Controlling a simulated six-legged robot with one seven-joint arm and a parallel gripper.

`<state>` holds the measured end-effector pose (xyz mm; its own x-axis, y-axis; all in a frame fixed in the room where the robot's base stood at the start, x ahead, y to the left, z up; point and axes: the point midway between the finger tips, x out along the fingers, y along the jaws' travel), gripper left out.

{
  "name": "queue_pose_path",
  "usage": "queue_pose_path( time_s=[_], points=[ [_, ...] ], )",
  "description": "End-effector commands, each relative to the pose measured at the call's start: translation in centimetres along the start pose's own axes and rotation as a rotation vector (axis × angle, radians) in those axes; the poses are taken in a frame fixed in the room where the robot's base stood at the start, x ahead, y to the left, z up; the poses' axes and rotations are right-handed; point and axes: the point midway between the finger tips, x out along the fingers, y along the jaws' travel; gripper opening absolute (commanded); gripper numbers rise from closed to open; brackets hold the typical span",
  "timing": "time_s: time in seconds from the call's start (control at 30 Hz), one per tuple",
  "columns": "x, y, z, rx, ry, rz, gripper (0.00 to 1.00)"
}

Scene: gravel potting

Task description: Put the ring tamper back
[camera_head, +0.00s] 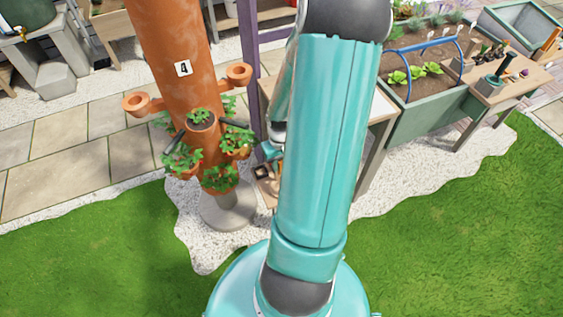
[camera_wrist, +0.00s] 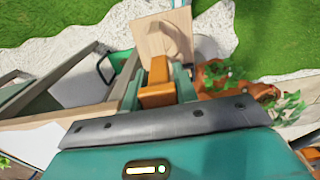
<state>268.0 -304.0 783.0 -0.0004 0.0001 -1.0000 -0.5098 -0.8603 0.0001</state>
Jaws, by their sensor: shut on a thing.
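In the wrist view, my gripper (camera_wrist: 157,88) is shut on an orange-brown block-like piece, which I take to be the grip of the ring tamper (camera_wrist: 157,72). The rest of the tamper is hidden below it. A pale wooden board (camera_wrist: 150,40) lies beyond the fingers, with a shadow on it; I cannot tell the gap between them. In the head view, my arm covers much of the middle, and a teal part of my gripper (camera_head: 270,150) shows beside the tower, above a small wooden surface.
A terracotta tower (camera_head: 172,60) marked 4 stands close left of my gripper, with planted pots (camera_head: 220,178) around it. A green planter (camera_head: 430,110) and a wooden side table (camera_head: 515,82) with tools stand right. Grass lies in front.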

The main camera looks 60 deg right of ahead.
Motion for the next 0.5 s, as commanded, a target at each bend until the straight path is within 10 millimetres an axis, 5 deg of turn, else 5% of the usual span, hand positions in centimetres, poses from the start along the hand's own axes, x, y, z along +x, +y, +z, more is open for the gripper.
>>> queue_pose_path(
  time_s=[0.37, 0.4, 0.5],
  points=[
    [0.44, 0.01, -0.01, 0.001, 0.000, 0.001, 0.06],
    [0.47, 0.02, -0.01, 0.001, 0.000, 0.001, 0.33],
    [0.44, 0.03, -0.01, 0.001, 0.000, 0.001, 0.51]
  ],
)
